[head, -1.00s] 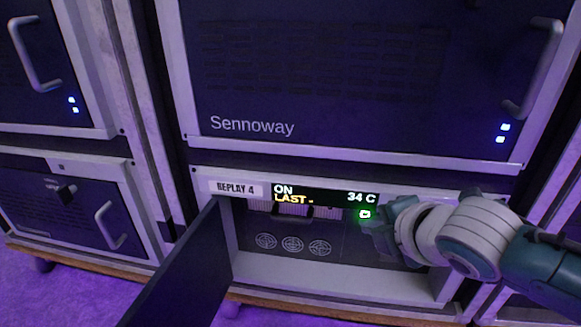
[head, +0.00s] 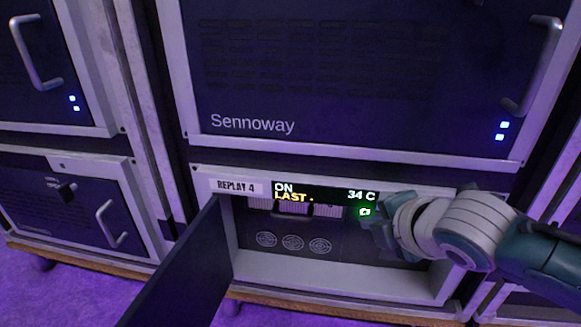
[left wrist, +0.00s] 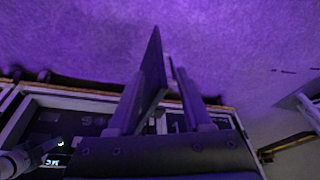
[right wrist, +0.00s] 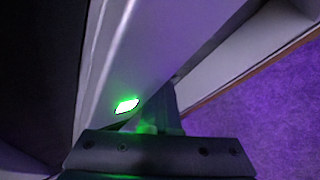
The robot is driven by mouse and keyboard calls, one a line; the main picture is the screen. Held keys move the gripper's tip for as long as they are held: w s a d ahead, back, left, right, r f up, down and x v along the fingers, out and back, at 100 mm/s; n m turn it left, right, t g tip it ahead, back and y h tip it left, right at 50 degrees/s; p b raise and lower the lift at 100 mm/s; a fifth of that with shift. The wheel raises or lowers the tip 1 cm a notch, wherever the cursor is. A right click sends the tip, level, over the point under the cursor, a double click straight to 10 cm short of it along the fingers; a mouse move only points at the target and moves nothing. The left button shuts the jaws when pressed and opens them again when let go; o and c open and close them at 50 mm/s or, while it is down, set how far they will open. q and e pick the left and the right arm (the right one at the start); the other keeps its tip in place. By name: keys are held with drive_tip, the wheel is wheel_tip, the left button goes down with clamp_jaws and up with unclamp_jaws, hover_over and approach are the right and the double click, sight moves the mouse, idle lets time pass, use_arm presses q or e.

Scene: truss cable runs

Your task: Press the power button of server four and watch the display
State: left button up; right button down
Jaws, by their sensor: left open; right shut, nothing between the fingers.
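Server four (head: 210,178) carries the label "REPLAY 4" (head: 237,187). Its display (head: 325,194) reads "ON", "LAST" with a small mark after it, and "34 C". A green-lit button (head: 364,212) sits below the display's right end; it also glows in the right wrist view (right wrist: 127,105). My right gripper (head: 372,228) is shut and empty, right beside the button; contact cannot be told. Its fingers (right wrist: 158,112) show a green glow. The server's dark door (head: 180,268) stands open to the left. My left gripper (left wrist: 160,100) is open, with a dark panel (left wrist: 152,70) showing between or behind its fingers.
Inside the open bay are a dark handle (head: 290,210) and round vents (head: 292,242). A large "Sennoway" cabinet (head: 330,80) sits above. Another unit with a handle (head: 75,205) stands to the left. Purple carpet (head: 75,290) is clear at lower left.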

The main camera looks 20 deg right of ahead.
drive_tip(key=shift+w+d+r, duration=0.15)
drive_tip(key=shift+w, duration=0.1)
idle(0.8)
drive_tip(key=shift+s+a+r+p, duration=0.25)
drive_tip(key=shift+s+r+p, duration=0.1)
drive_tip(key=shift+p, duration=0.35)
drive_tip(key=shift+s, duration=0.1)
